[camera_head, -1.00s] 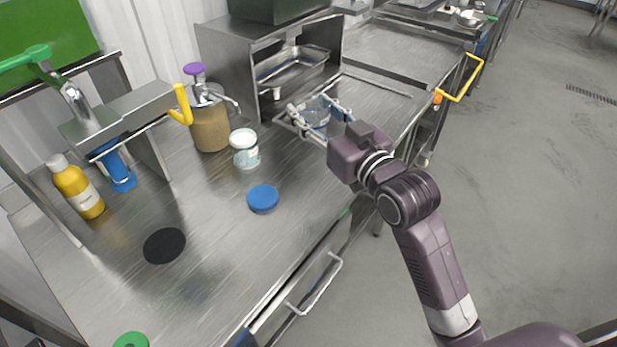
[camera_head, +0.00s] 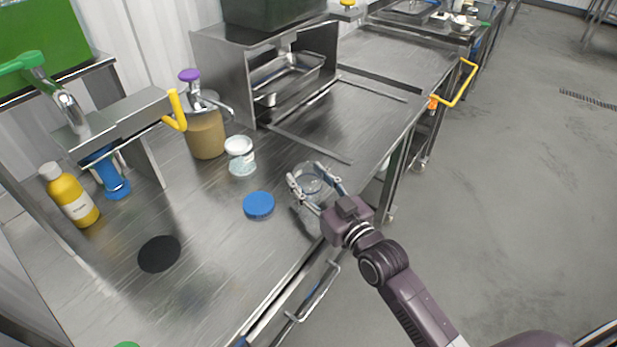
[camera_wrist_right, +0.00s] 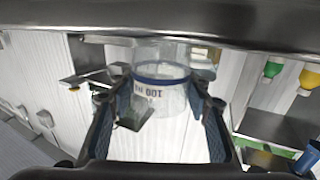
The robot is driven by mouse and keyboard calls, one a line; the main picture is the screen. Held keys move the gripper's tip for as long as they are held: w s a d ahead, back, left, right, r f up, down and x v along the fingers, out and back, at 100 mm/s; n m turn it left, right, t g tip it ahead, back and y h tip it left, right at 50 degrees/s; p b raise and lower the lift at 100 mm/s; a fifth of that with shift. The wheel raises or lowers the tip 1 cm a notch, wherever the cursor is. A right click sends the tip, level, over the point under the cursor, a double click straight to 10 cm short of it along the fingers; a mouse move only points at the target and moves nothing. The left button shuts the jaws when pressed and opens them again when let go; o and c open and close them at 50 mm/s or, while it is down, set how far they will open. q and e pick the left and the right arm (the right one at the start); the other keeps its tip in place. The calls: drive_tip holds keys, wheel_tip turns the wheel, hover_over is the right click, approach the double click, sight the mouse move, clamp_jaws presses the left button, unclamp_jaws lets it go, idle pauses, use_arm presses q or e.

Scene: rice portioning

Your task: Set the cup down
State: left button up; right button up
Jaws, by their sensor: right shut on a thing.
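A clear cup (camera_head: 311,181) is between the fingers of my right gripper (camera_head: 318,186) in the head view, over the steel table near its front edge. The right gripper is shut on it. In the right wrist view the cup (camera_wrist_right: 161,84) is transparent with a blue band and dark lettering, held between both fingers (camera_wrist_right: 158,105). Whether its base touches the table is hard to tell. My left gripper is not in view.
A blue disc (camera_head: 258,205) lies just left of the cup, with a black disc (camera_head: 159,253) farther left. A white-lidded jar (camera_head: 240,157), a brown pump container (camera_head: 206,135) and a yellow bottle (camera_head: 70,196) stand behind. The table's right part is clear.

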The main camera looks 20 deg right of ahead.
drive_tip(key=o, duration=0.7)
drive_tip(key=shift+f, duration=0.1)
drive_tip(key=o, duration=0.4)
drive_tip(key=shift+o, duration=0.2)
